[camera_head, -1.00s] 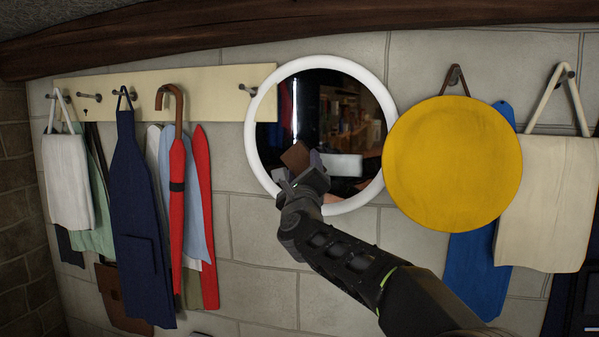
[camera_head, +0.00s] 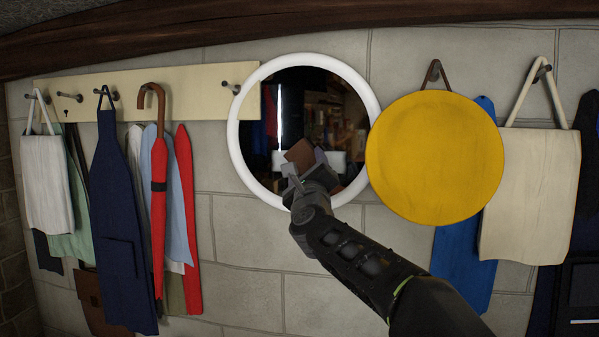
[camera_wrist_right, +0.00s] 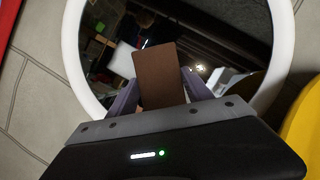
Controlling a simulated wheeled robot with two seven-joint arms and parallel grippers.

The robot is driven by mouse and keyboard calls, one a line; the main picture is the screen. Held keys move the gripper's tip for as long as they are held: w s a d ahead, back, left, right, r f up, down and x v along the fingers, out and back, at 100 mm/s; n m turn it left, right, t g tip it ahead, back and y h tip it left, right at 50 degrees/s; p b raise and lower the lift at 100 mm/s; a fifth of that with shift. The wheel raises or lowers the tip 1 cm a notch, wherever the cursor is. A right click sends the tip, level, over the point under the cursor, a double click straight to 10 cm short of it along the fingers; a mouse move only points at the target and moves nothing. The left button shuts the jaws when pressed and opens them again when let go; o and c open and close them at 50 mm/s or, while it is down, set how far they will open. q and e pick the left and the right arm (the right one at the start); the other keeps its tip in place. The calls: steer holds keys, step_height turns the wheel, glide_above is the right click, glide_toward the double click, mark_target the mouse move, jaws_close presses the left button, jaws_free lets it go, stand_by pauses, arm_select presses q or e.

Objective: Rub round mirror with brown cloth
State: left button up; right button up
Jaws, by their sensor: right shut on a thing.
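The round mirror (camera_head: 345,120) with a thick white frame hangs on the stone wall in the middle of the head view. It fills the top of the right wrist view (camera_wrist_right: 225,35). My right gripper (camera_head: 308,168) is shut on the brown cloth (camera_head: 299,152), in front of the lower part of the glass. In the right wrist view the cloth (camera_wrist_right: 160,75) stands up flat between the two fingers (camera_wrist_right: 160,92), over the mirror's dark glass. I cannot tell whether the cloth touches the glass. My left gripper is not in view.
A yellow disc (camera_head: 435,158) hangs close against the mirror's right side, with a blue piece (camera_head: 465,255) and cream bag (camera_head: 530,195) beyond. A cream peg rail (camera_head: 190,95) runs left, with a navy apron (camera_head: 120,220) and red umbrella (camera_head: 159,200). Bare stone lies below the mirror.

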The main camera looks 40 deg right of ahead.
mark_target(343, 160)
steer(key=shift+s+d, duration=0.45)
steer(key=shift+s, duration=0.15)
steer(key=shift+b, duration=0.35)
steer(key=shift+s+d+b, duration=0.5)
steer(key=shift+s+d, duration=0.05)
steer(key=shift+s, duration=0.15)
steer(key=shift+s+d+b, duration=0.5)
steer(key=shift+s, duration=0.2)
steer(key=shift+s+d+f+b, duration=0.1)
steer(key=shift+s+d+b, duration=0.45)
steer(key=shift+s, duration=0.2)
steer(key=shift+s+d+b, duration=0.35)
steer(key=shift+s+d, duration=0.05)
steer(key=shift+s, duration=0.25)
